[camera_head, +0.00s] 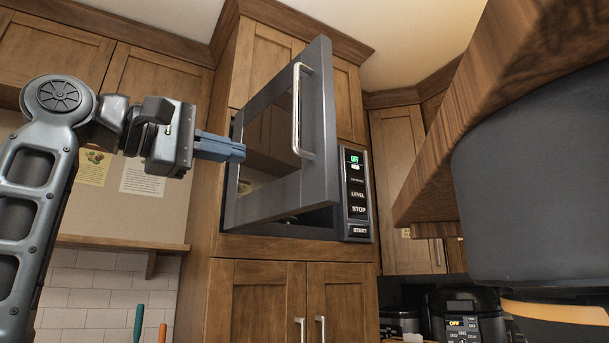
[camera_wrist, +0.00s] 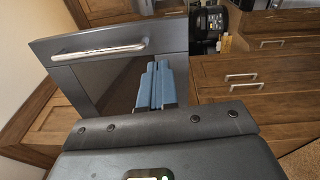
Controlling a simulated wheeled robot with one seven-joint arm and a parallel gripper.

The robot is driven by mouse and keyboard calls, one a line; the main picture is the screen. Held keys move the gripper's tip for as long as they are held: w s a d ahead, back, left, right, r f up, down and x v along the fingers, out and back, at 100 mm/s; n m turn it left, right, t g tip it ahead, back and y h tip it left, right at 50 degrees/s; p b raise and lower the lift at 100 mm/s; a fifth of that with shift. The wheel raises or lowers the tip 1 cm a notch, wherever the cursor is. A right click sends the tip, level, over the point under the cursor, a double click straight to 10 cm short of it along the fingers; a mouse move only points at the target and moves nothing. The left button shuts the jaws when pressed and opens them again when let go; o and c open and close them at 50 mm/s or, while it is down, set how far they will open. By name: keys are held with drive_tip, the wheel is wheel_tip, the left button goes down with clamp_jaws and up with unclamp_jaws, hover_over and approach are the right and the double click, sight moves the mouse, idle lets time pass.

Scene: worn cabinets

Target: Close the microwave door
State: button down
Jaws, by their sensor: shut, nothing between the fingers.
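The microwave (camera_head: 356,200) is built into a tall wooden cabinet, with its control panel on the right. Its grey door (camera_head: 318,130) stands partly open, swung out from the left side, with the handle edge nearest me. The silver handle (camera_head: 297,110) is on the outer face; it also shows in the wrist view (camera_wrist: 99,51). My gripper (camera_head: 241,152) is shut and empty, with blue fingers just left of the door near its hinge side. In the wrist view the fingers (camera_wrist: 155,84) overlap the door's dark window; I cannot tell whether they touch it.
A wooden shelf or cabinet edge (camera_head: 490,110) and a large dark rounded object (camera_head: 530,190) fill the right foreground. Closed cabinet doors (camera_head: 255,300) lie below the microwave. A dark appliance (camera_head: 462,318) stands at the lower right. The space in front of the door's outer face looks clear.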

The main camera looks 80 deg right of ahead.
drive_tip(key=p, duration=0.1)
approach(318, 172)
drive_tip(key=shift+t, duration=0.3)
drive_tip(key=x, duration=0.6)
drive_tip(key=shift+s+d+r, duration=0.2)
drive_tip(key=shift+s+r, duration=0.1)
drive_tip(key=shift+s+d, duration=0.1)
